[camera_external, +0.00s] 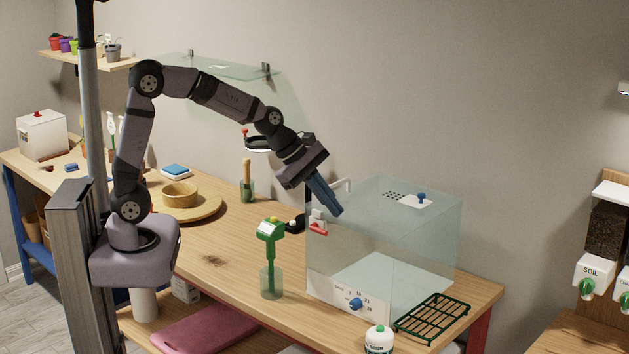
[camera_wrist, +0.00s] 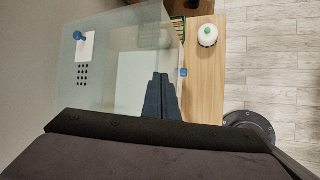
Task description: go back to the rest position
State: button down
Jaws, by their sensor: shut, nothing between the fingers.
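My gripper (camera_external: 334,205) is shut and empty, with its blue fingers together and pointing down to the right. In the external view it is in front of or over the left end of a clear glass box (camera_external: 430,245); I cannot tell whether it touches the box. In the wrist view the closed fingertips (camera_wrist: 160,78) show over the glass box (camera_wrist: 105,45). My arm reaches out from its base at the left, bent high over the wooden bench.
On the bench (camera_external: 215,245) stand a green-handled tool (camera_external: 270,232) in a glass, a wooden bowl (camera_external: 180,193), a green rack (camera_external: 433,316) and a white bottle (camera_external: 379,340).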

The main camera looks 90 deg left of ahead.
jog(key=s+d+f+m+g, duration=0.1)
jog(key=s+f+m, duration=0.3)
jog(key=s+m, duration=0.4)
jog(key=s+d+f+m+g, duration=0.2)
jog(key=s+f+m+g, duration=0.1)
jog(key=s+m, duration=0.5)
jog(key=s+d+f+m+g+y, duration=0.1)
jog(key=s+d+f+m+g, duration=0.1)
jog(key=s+f+m, duration=0.3)
jog(key=s+m+g, duration=0.1)
jog(key=s+m, duration=0.3)
jog(key=s, duration=0.1)
jog(key=shift+s+d, duration=0.15)
jog(key=shift+d, duration=0.1)
